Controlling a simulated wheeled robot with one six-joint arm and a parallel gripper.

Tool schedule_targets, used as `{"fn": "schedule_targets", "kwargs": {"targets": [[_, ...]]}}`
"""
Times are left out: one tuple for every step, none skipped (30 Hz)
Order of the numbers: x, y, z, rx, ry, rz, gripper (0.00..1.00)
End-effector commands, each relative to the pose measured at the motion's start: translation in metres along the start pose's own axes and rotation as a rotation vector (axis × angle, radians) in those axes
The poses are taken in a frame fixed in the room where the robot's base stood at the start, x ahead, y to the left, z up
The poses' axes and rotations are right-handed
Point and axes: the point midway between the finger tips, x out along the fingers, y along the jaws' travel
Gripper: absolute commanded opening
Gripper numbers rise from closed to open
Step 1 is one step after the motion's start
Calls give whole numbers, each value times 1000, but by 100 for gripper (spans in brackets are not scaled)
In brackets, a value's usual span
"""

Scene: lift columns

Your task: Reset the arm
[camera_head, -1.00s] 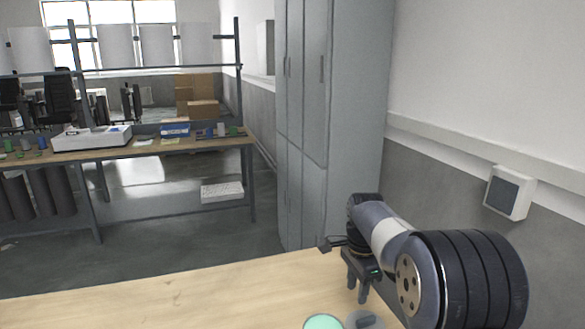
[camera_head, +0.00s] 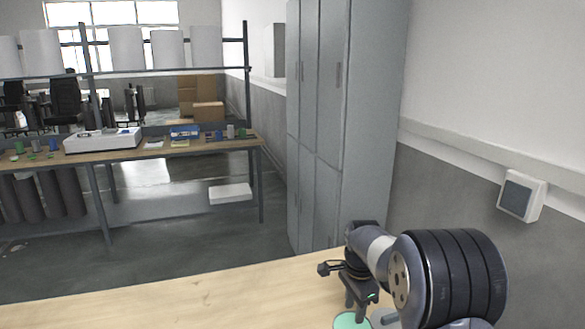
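My gripper (camera_head: 356,306) hangs from my arm at the lower right of the head view, fingers pointing down over the wooden table. A narrow gap shows between its two fingers, with nothing seen in it, so it looks open and empty. A pale green round thing (camera_head: 352,321) lies on the table just below the fingertips, cut off by the bottom edge of the picture. A grey piece (camera_head: 383,316) beside it is mostly hidden behind my arm.
The wooden table (camera_head: 215,298) is bare to the left of my gripper. Tall grey lockers (camera_head: 335,150) stand behind it. A workbench (camera_head: 165,149) with small items is at the back left. A wall box (camera_head: 521,195) hangs at the right.

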Motion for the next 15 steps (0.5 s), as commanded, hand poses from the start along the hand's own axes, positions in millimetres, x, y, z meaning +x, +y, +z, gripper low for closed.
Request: {"fn": "schedule_targets", "kwargs": {"targets": [[12,1,0,0,-2,7,36],[17,1,0,1,-2,5,36],[25,1,0,1,-2,5,36],[31,2,0,1,-2,6,36],[26,0,0,1,1,-2,36],[15,-1,-1,1,2,-6,36],[9,-1,-1,1,2,-7,36],[5,-1,-1,1,2,-5,36],[-2,-2,-2,1,2,-6,36],[-6,-2,-2,1,2,-5,36],[-9,-3,-3,1,1,-4,36],[-14,-3,-3,1,1,-2,36],[-16,-3,-4,1,1,-3,36],[-18,-3,-4,0,1,-2,36],[-20,-3,-4,0,0,-1,36]]}}
